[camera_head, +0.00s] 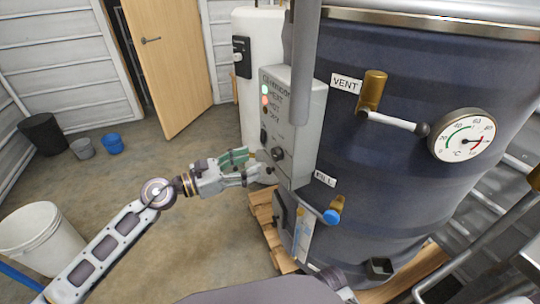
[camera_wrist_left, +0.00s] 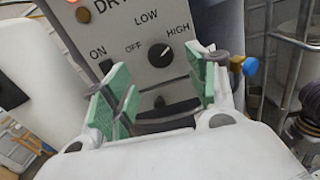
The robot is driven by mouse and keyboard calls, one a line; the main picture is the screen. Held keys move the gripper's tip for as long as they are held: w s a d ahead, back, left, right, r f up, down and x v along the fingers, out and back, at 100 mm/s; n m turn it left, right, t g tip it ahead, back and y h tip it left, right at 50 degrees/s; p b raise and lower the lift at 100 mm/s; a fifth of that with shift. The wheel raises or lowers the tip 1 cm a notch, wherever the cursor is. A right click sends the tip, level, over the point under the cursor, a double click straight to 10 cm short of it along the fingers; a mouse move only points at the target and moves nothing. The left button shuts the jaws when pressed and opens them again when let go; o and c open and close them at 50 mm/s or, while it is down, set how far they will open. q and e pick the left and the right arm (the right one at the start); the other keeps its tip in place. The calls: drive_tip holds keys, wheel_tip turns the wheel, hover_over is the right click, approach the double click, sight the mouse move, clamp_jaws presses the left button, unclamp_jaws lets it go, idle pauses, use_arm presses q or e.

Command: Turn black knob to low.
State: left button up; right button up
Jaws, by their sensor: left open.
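The control box (camera_head: 290,125) is a grey panel on the front of the big dark tank. Its black knob (camera_head: 277,154) is on the lower part. In the left wrist view the black knob (camera_wrist_left: 160,55) sits among the words OFF, LOW and HIGH; its small white mark seems to point up and right, towards HIGH. My left gripper (camera_head: 255,165) is open, close in front of the panel. In the wrist view its green-padded fingers (camera_wrist_left: 158,95) stand apart, below the knob and not around it. A smaller dark part (camera_wrist_left: 160,103) shows between them. My right gripper is not in view.
The tank carries a VENT valve (camera_head: 373,90), a dial gauge (camera_head: 462,138) and a blue-tipped FILL valve (camera_head: 334,212). A thick grey pipe (camera_head: 303,50) runs down beside the panel. A white bucket (camera_head: 40,235) stands at the left.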

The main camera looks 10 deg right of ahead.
sight(274, 155)
use_arm(q)
drive_tip(key=shift+x, duration=3.65)
drive_tip(key=shift+c, duration=1.1)
drive_tip(key=c, duration=0.8)
